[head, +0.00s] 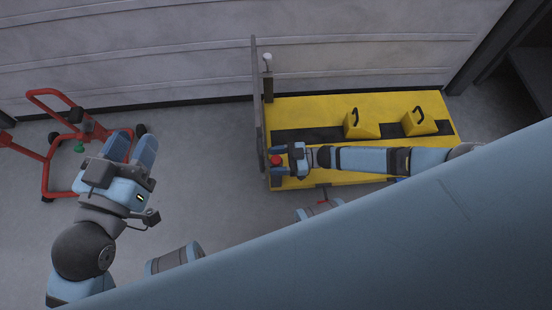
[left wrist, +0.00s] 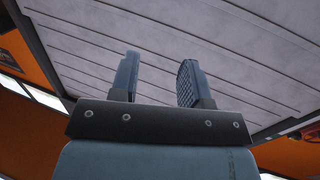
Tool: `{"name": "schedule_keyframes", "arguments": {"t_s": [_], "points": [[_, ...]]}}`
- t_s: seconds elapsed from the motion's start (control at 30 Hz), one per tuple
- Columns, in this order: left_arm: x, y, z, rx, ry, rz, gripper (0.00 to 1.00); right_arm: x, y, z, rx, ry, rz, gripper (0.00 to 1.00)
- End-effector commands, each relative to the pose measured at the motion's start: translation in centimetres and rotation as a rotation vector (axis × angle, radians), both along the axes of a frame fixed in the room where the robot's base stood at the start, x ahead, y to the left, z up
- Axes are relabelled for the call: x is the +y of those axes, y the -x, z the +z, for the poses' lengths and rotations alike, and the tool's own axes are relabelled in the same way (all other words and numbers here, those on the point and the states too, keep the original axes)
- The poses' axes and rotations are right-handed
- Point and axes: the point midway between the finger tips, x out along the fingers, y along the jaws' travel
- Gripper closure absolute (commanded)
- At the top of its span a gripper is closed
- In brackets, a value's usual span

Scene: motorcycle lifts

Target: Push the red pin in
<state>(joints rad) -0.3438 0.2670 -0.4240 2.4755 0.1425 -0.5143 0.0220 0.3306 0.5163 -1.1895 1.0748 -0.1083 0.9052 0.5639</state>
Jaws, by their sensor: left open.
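The red pin (head: 276,160) shows as a small round red head at the left end of the yellow motorcycle lift (head: 360,107), near the foot of its dark upright. My right gripper (head: 280,161) is at the pin, its fingers on either side of the red head in the head view. Whether they touch it is too small to tell. My left gripper (head: 132,146) is open and empty, well left of the lift. Its two spread fingers also show in the left wrist view (left wrist: 158,80), with nothing between them.
A red wheeled frame (head: 47,155) stands at the left, close to my left gripper. Grey floor is clear between that gripper and the lift. A panelled wall (head: 180,50) is behind.

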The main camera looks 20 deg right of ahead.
Motion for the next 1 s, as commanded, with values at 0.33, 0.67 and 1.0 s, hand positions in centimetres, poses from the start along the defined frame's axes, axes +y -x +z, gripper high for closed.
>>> {"name": "schedule_keyframes", "arguments": {"t_s": [0.33, 0.67, 1.0], "points": [[-0.1, 0.1, 0.6, 0.028, 0.016, -0.004, 0.57, -3.2, 0.9, 0.3, 0.000, 0.001, -0.001, 0.39], [-0.7, 1.0, -0.2, 0.137, 0.073, -0.001, 0.57, -10.2, 3.0, 0.2, 0.001, 0.002, -0.001, 0.39], [-0.8, 1.4, -0.3, 0.153, 0.087, 0.000, 0.57, -13.2, 3.8, 0.1, 0.000, 0.001, 0.000, 0.39]]}}
